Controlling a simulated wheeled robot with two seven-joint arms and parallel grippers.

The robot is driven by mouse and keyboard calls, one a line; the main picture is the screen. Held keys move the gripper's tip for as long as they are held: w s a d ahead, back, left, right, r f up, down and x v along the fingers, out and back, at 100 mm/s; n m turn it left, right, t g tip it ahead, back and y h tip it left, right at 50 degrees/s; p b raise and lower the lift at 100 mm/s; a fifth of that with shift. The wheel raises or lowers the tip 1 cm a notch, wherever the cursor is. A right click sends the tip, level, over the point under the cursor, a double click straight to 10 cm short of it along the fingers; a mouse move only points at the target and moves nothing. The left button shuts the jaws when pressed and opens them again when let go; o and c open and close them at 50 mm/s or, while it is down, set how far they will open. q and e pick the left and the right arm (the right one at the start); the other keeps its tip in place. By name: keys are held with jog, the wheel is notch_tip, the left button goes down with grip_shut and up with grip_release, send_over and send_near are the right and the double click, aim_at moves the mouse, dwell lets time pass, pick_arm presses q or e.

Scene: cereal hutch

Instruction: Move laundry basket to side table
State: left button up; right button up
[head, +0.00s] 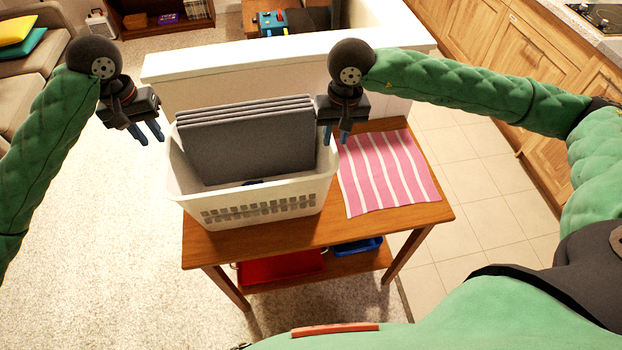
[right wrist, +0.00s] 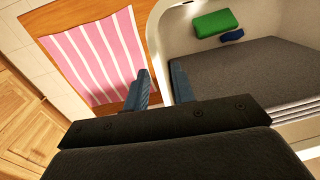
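The white laundry basket (head: 262,208) stands on the left part of the wooden side table (head: 300,235), its left end at or past the table's left edge. Dark grey folded panels (head: 245,145) stand in it. My left gripper (head: 147,133) is open and empty, apart from the basket, to the left of its left end. My right gripper (head: 337,133) is at the basket's right end. In the right wrist view its fingers (right wrist: 158,90) are apart, with the basket's white rim (right wrist: 157,35) running up between them. I cannot tell if they touch it.
A pink striped cloth (head: 388,172) lies on the table's right side. A red tray (head: 282,266) and a blue tray (head: 356,248) sit on the lower shelf. A white half wall (head: 240,62) stands behind. Green (right wrist: 215,23) and blue items lie inside the basket.

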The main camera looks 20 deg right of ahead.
jog(key=shift+d+r, duration=0.1)
jog(key=shift+r, duration=1.25)
